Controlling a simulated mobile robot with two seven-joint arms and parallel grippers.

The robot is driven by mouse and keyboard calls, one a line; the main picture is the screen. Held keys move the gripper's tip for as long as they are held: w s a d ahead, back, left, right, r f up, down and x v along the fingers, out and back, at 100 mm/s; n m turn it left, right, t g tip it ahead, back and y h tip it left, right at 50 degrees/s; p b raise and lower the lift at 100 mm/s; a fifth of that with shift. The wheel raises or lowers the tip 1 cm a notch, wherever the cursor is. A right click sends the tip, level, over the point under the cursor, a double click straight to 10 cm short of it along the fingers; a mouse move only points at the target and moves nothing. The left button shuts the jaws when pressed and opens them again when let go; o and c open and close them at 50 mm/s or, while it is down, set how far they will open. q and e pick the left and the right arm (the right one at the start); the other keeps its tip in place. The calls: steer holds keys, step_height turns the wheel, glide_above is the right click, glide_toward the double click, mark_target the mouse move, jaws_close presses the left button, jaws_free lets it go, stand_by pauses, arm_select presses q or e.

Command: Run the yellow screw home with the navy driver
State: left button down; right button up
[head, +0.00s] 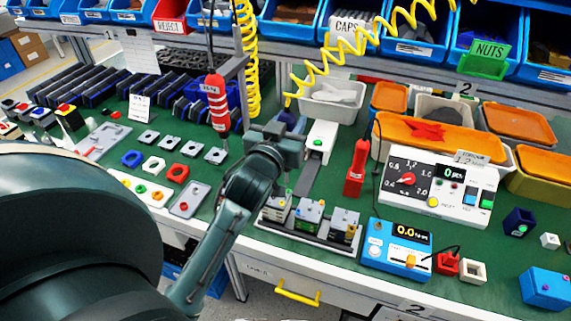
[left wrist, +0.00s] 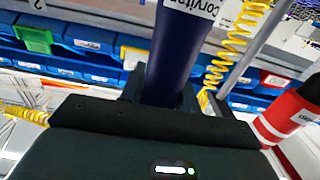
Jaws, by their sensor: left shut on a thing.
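The navy driver (left wrist: 183,55), a thick dark-blue cylinder with a white label, stands between the jaws of my left gripper in the left wrist view. In the head view my left gripper (head: 279,143) is shut on it, and my gripper and wrist hide most of the driver. A fixture (head: 310,237) with several grey and white blocks stands at the bench's front edge, below and right of the gripper. Small yellow spots show on the blocks; I cannot tell which is the yellow screw. The driver's tip is not clearly visible. My right gripper is not in view.
A red-and-white driver (head: 217,101) hangs at left; a red tool (head: 357,168) stands right of the gripper. A white control box (head: 436,187) and blue meter (head: 396,247) stand at right. Yellow coiled cords (head: 345,42) hang above. Blue bins line the back.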

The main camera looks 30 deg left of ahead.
arm_select(q)
steer(key=s+b, duration=0.1)
steer(key=s+f+b, duration=0.1)
steer(key=s+b, duration=0.1)
steer(key=shift+d+f, duration=0.25)
steer(key=shift+f, duration=0.15)
steer(key=shift+f+b, duration=0.65)
steer(key=shift+b, duration=0.05)
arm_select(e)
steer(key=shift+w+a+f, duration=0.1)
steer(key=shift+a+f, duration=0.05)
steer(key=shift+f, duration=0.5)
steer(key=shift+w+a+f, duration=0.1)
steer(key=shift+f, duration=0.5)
arm_select(q)
steer(key=c, duration=1.6)
jaws_free()
jaws_close()
